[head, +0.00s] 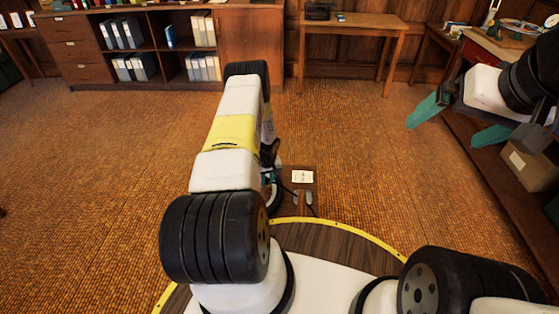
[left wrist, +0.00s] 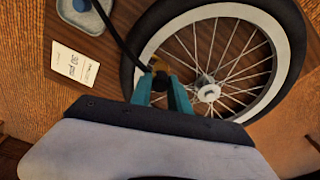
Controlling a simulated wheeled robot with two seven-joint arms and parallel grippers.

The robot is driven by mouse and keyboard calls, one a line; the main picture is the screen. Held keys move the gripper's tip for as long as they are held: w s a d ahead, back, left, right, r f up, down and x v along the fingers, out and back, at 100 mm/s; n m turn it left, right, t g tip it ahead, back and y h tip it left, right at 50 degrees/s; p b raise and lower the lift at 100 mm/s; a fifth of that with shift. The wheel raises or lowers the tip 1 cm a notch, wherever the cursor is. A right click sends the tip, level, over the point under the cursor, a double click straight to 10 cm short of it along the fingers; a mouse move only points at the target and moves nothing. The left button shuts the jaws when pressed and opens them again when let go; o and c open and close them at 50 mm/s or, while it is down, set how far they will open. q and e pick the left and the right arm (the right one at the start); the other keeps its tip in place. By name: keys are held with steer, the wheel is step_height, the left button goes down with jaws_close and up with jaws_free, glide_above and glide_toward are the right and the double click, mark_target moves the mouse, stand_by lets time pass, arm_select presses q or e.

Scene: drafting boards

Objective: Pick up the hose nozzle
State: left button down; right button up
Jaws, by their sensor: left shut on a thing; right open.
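In the left wrist view, my left gripper (left wrist: 160,83) has its teal fingers closed around the hose nozzle (left wrist: 160,70), a small black end piece with a brass-coloured part beside it. A black hose (left wrist: 115,32) curves up from it to the top edge. The fingers hide part of the nozzle. A spoked wheel (left wrist: 287,30) with a white-walled tyre lies just beyond and to the right. In the head view, my left arm hides most of this area. My right gripper (head: 442,134) is open and empty at the upper right.
A brown board (left wrist: 112,20) carries a white card (left wrist: 75,65) and a grey-blue tray (left wrist: 95,16). Shelves (head: 155,45) and a small table (head: 355,20) stand behind. Carpet is clear at left.

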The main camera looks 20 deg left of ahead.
mark_target(267, 180)
arm_select(q)
steer(key=r, duration=0.3)
steer(key=shift+s+d+r, duration=0.2)
steer(key=shift+s+r, duration=0.05)
steer(key=shift+s, duration=0.05)
steer(key=s+d, duration=0.3)
steer(key=s, duration=0.3)
steer(key=s+d+r, duration=0.1)
steer(key=s+d, duration=0.3)
steer(key=s, duration=0.3)
steer(key=shift+s+d+r, duration=0.15)
steer(key=shift+d, duration=0.1)
steer(key=shift+r, duration=0.1)
steer(key=shift+r, duration=0.85)
steer(key=w+d, duration=0.4)
steer(key=d, duration=0.7)
steer(key=shift+w+d, duration=0.15)
steer(key=shift+w, duration=0.05)
